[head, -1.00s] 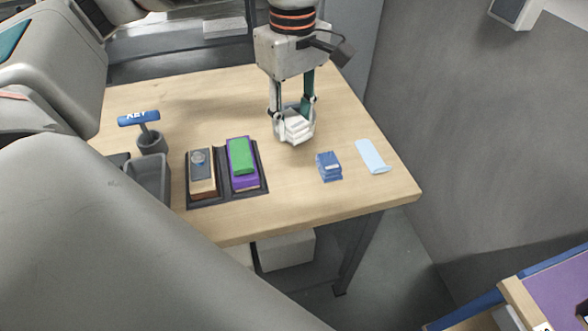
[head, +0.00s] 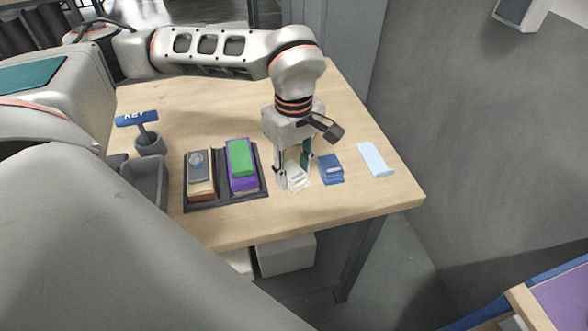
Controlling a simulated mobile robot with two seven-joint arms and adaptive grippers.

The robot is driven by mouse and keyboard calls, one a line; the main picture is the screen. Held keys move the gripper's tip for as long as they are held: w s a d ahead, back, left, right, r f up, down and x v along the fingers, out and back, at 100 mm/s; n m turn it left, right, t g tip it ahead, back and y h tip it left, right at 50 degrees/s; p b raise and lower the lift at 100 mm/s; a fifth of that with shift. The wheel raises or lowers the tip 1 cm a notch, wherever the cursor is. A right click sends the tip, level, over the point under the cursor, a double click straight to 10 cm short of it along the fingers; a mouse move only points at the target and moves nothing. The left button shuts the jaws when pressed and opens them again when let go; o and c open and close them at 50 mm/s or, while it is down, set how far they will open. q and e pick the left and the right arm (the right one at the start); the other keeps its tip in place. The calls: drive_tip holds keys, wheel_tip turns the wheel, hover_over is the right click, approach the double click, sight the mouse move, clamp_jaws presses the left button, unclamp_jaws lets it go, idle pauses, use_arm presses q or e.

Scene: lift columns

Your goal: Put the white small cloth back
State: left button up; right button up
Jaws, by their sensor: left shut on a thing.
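The white small cloth (head: 297,178) is a small folded stack in the head view, between the black tray and the blue folded cloth. My left gripper (head: 294,178) points down over it and is shut on it. The cloth is at or just above the table top; I cannot tell whether it touches. The gripper's fingers hide part of the cloth. My right gripper is not in view.
A blue folded cloth (head: 331,169) lies close on the right, with a light blue flat cloth (head: 375,159) beyond it. A black tray (head: 222,199) holds a green-and-purple block (head: 241,163) and a grey-topped block (head: 200,175).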

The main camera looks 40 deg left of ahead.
sight(294, 172)
use_arm(q)
drive_tip(key=o, duration=1)
drive_tip(key=shift+f, duration=0.1)
drive_tip(key=shift+r, duration=0.45)
wheel_tip(294, 172, up, 12)
drive_tip(key=shift+f+p, duration=0.25)
drive_tip(key=shift+p, duration=0.4)
